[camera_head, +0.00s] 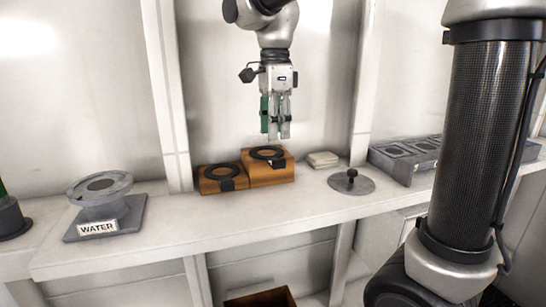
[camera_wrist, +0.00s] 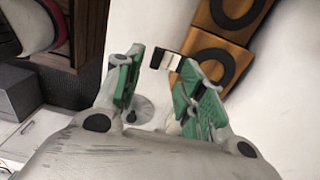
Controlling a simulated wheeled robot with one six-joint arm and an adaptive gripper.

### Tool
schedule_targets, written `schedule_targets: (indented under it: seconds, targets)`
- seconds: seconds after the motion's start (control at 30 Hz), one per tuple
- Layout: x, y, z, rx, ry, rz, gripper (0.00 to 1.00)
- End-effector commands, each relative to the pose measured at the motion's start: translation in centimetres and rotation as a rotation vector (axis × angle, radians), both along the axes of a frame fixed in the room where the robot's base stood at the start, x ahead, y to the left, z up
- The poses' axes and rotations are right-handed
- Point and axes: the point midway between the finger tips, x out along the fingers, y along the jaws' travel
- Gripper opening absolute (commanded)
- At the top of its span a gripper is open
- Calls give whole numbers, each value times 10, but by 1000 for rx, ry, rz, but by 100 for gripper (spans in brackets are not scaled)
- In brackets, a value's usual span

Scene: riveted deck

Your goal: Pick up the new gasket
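Two black ring gaskets lie flat on orange-brown blocks on the bench: the left gasket (camera_head: 208,174) on the lower block (camera_head: 210,187), the right gasket (camera_head: 254,153) on the taller block (camera_head: 265,178). I cannot tell which is the new one. Both rings also show at the upper right of the wrist view, one ring (camera_wrist: 251,18) at the top edge and the other (camera_wrist: 226,60) partly behind a finger. My gripper (camera_head: 275,133) hangs above the right block, pointing down, its green-padded fingers (camera_wrist: 158,85) apart with nothing between them.
A grey flanged fitting (camera_head: 100,190) labelled WATER stands at the left. Right of the blocks are a pale folded stack (camera_head: 323,159), a round grey plate with a black knob (camera_head: 351,182), and a grey tray (camera_head: 400,165). The bench front is clear. An open brown box (camera_head: 262,299) sits below.

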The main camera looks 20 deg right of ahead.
Motion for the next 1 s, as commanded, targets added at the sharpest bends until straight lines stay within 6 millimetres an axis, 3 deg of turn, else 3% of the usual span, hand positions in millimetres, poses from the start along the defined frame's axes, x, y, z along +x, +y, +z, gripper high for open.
schedule_targets:
  seconds: [0.17,0.6,0.87,1.0]
  targets:
    - [-1,0,-14,-1,3,-42,39]
    - [-2,1,-74,-1,2,-38,39]
    - [-2,1,-79,0,1,-38,39]
    - [-2,1,-78,0,1,-38,17]
